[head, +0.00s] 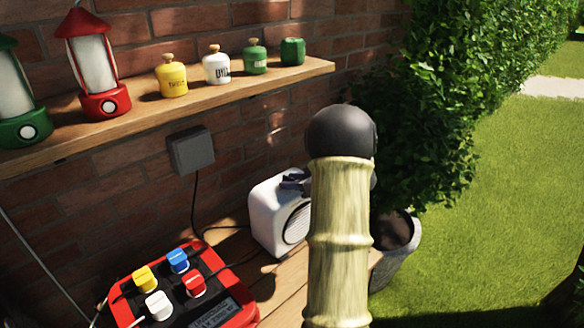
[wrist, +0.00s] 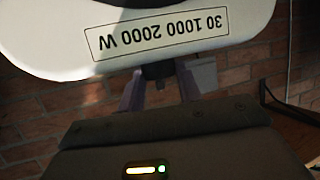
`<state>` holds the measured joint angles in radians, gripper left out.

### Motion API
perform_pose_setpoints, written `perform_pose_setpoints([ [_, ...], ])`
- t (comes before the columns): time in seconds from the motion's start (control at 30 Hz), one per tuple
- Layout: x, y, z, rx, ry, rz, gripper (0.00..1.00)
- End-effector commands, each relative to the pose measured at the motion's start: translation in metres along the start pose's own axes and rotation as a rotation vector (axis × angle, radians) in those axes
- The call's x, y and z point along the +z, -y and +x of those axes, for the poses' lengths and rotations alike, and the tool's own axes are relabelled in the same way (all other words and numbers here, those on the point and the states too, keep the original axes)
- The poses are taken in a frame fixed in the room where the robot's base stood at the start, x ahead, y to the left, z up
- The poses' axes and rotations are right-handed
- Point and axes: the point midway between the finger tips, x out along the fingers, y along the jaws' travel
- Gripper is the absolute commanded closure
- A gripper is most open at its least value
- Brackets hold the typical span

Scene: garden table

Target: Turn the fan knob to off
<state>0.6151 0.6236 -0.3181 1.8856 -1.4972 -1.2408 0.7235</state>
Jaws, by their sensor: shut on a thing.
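The white fan heater (head: 268,222) stands on the wooden table against the brick wall; its right side is hidden in the head view. In the wrist view its white body (wrist: 60,45) fills the top, with an upside-down label reading "30 1000 2000 W". A small dark knob (wrist: 158,72) sits just below the label, between the fingers of my gripper (wrist: 158,88). My gripper is shut on this knob. The knob's pointer is not visible, so its setting cannot be told. In the head view a dark shape shows on top of the heater; details are unclear.
A red control box (head: 246,317) with several coloured knobs stands left of the heater. A grey wall box (head: 192,151) has a cable running down. The shelf (head: 225,91) above holds lanterns and small canisters. A grey bin (head: 401,262) stands at right; the lawn beyond is clear.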

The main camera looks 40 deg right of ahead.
Motion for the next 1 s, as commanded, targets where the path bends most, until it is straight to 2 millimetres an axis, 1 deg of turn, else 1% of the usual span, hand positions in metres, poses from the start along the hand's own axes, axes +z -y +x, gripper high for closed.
perform_pose_setpoints([
  [0.03,-0.0033,-0.0026,-0.0041,-0.032,0.008,-0.008,0.88],
  [0.1,-0.0033,-0.0037,-0.0042,-0.085,0.007,-0.030,0.88],
  [0.7,-0.0006,-0.0100,0.0011,-0.574,0.004,-0.236,0.88],
  [1.0,0.0009,-0.0124,0.0042,-0.776,0.004,-0.322,0.88],
])
